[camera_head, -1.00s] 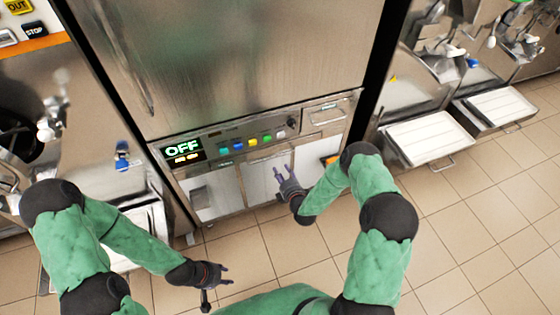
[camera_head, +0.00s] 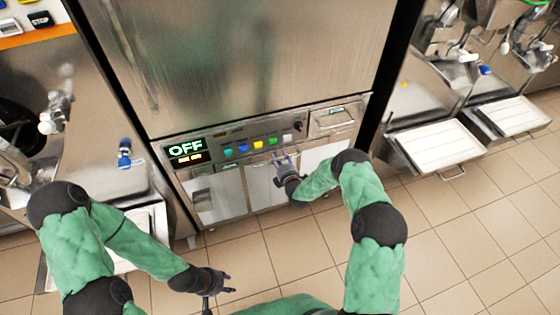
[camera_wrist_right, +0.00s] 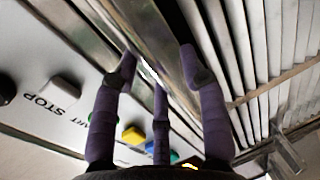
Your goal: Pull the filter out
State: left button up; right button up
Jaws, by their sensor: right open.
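The filter appears to be the slatted metal panel (camera_wrist_right: 250,45) at the right of the right wrist view. In the head view I take it as the pale middle panel (camera_head: 262,188) low on the freezer, under the button row. My right gripper (camera_head: 284,162) is at that panel's top edge; in the wrist view its purple fingers (camera_wrist_right: 158,68) are spread, open and empty. A shiny metal bar or edge (camera_wrist_right: 165,35) runs between the fingertips; contact cannot be told. My left gripper (camera_head: 229,282) hangs low, its fingers apart, holding nothing visible, away from the freezer.
Above the panel is a control strip with an OFF display (camera_head: 186,147) and coloured buttons (camera_head: 258,144). A small drawer with a handle (camera_head: 333,118) is at its right. White trays (camera_head: 436,145) stick out from the neighbouring machine. Tiled floor (camera_head: 480,220) in front is clear.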

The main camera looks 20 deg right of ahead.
grip_shut()
jog(key=f+p+v, duration=0.1)
jog(key=f+v, duration=0.1)
jog(key=v, duration=0.9)
jog(key=s+a+f+p+v, duration=0.1)
jog(key=f+p+v, duration=0.1)
jog(key=v, duration=1)
jog(key=shift+d+f, duration=0.45)
jog(key=shift+s, duration=0.1)
grip_release()
